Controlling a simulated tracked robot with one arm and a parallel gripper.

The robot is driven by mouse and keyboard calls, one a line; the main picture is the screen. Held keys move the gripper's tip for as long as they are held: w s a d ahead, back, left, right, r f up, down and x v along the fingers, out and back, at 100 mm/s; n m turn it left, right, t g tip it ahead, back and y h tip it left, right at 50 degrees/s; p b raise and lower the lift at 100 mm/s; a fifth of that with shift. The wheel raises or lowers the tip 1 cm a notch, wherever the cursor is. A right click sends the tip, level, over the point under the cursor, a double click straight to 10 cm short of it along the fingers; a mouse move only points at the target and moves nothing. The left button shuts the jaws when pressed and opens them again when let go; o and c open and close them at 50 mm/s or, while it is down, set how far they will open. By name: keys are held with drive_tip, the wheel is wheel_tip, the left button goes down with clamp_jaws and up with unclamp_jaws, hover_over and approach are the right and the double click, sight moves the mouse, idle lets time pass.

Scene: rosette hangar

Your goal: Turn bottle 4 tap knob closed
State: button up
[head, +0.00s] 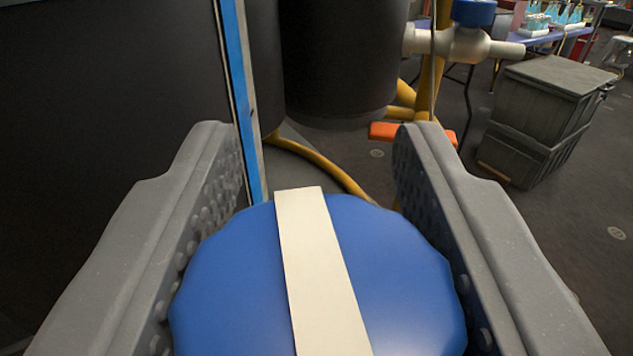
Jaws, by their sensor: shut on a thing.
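A large blue knob (228,270) with a cream stripe (318,265) across its face fills the lower middle of the head view. My gripper (315,165) has one grey studded finger on each side of the knob and is shut on it. The stripe runs nearly straight away from me, leaning slightly left at its far end. The near edge of the knob is cut off by the frame. The tap body under the knob is hidden, and no bottle number shows.
Dark cylinders (338,60) stand behind, with a blue-edged upright strip (240,95) before them. A white valve with another blue knob (474,13) is at upper right. Yellow hoses (325,165) run below. Grey crates (545,115) stand on the floor near a table (575,32).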

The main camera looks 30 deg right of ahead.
drive_tip(key=shift+r+m+h+p, duration=0.3)
drive_tip(key=shift+h+p, duration=0.1)
drive_tip(key=shift+p, duration=0.6)
drive_tip(key=m+g+h+p, duration=0.1)
drive_tip(key=p, duration=0.1)
drive_tip(key=shift+p, duration=0.35)
drive_tip(key=shift+g+h+p, duration=0.3)
drive_tip(key=shift+g+p, duration=0.05)
drive_tip(key=shift+g, duration=0.05)
drive_tip(key=shift+s+d+f+m+g+h+p, duration=0.1)
drive_tip(key=shift+m+g+h+p, duration=0.3)
drive_tip(key=shift+p, duration=0.2)
drive_tip(key=shift+s+d+f+m+g+h+p, duration=0.1)
drive_tip(key=shift+m+g+h+p, duration=0.25)
drive_tip(key=shift+p, duration=0.2)
drive_tip(key=o, duration=1)
drive_tip(key=b+v, duration=0.2)
drive_tip(key=v, duration=1.1)
drive_tip(key=shift+s+a+f, duration=0.15)
drive_tip(key=shift+s+a, duration=0.1)
drive_tip(key=shift+a, duration=0.05)
